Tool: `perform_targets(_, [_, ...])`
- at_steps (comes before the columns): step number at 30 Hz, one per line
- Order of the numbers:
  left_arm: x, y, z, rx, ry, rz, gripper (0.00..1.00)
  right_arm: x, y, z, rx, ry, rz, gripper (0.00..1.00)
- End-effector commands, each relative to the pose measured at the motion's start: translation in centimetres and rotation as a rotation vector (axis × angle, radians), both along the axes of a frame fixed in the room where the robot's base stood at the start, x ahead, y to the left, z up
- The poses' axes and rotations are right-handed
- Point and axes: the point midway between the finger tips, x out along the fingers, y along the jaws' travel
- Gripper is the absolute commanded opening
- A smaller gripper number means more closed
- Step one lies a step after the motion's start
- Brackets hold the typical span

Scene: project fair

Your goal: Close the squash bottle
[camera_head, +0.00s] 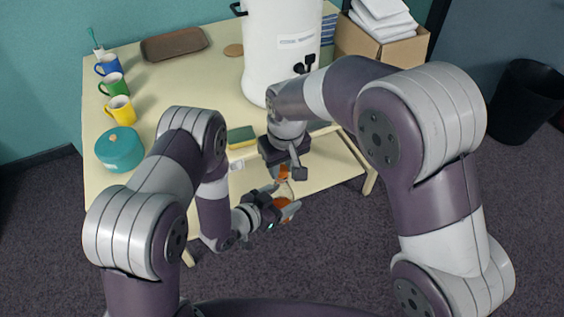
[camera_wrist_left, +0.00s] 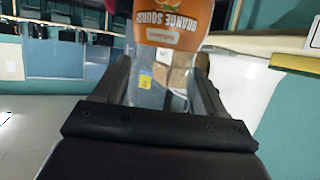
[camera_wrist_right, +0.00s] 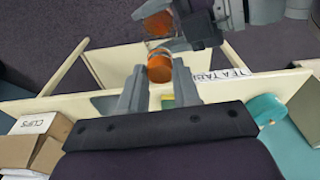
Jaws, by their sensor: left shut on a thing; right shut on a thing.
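The squash bottle (camera_head: 289,209) is partly clear with an orange label. My left gripper (camera_head: 280,205) is shut on it, low in front of the table. In the left wrist view the bottle's orange label (camera_wrist_left: 170,25) reads "ORANGE SQUASH" upside down, between the fingers. My right gripper (camera_head: 287,174) is shut on an orange cap (camera_wrist_right: 160,67), just above the bottle in the head view. In the right wrist view the bottle (camera_wrist_right: 159,23) shows beyond the cap. I cannot tell whether cap and bottle touch; the bottle's mouth is hidden.
The cream table (camera_head: 200,95) carries a white urn (camera_head: 270,70), a teal tin (camera_head: 119,150), a brown tray (camera_head: 174,44) and yellow (camera_head: 120,110), green and blue mugs. A green-and-yellow sponge (camera_head: 241,136) lies near the front edge. A dark bin (camera_head: 525,100) stands at right.

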Motion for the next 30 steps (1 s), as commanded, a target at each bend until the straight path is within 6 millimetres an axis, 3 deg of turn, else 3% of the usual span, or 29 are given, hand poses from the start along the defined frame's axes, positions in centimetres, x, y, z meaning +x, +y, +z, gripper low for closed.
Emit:
perform_targets(9, [0.02, 0.00, 0.03, -0.001, -0.001, 0.000, 0.16, 0.00, 0.00, -0.65, 0.000, 0.000, -0.001, 0.04])
perform_targets(10, [0.02, 0.00, 0.03, -0.001, -0.001, 0.000, 0.00, 0.00, 0.00, -0.67, 0.000, 0.000, -0.001, 0.04])
perform_targets(14, [0.01, 0.00, 0.02, -0.001, -0.001, 0.000, 0.00, -0.02, 0.09, -0.64, 0.000, 0.000, -0.075, 0.04])
perform_targets(17, [0.01, 0.00, 0.02, 0.000, 0.000, 0.000, 0.00, -0.08, 0.23, -0.65, 0.000, 0.000, -0.304, 0.04])
perform_targets(24, [0.01, 0.01, 0.01, 0.000, 0.000, 0.000, 0.00, 0.08, 0.59, -0.73, -0.001, -0.001, -1.156, 0.04])
perform_targets(27, [0.00, 0.00, 0.01, 0.000, 0.000, 0.000, 0.00, 0.18, 0.65, -0.70, 0.000, -0.001, -1.444, 0.04])
perform_targets(30, [0.00, 0.00, 0.00, 0.000, 0.000, 0.000, 0.00, 0.24, 0.69, -0.74, 0.000, -0.001, -1.624, 0.04])
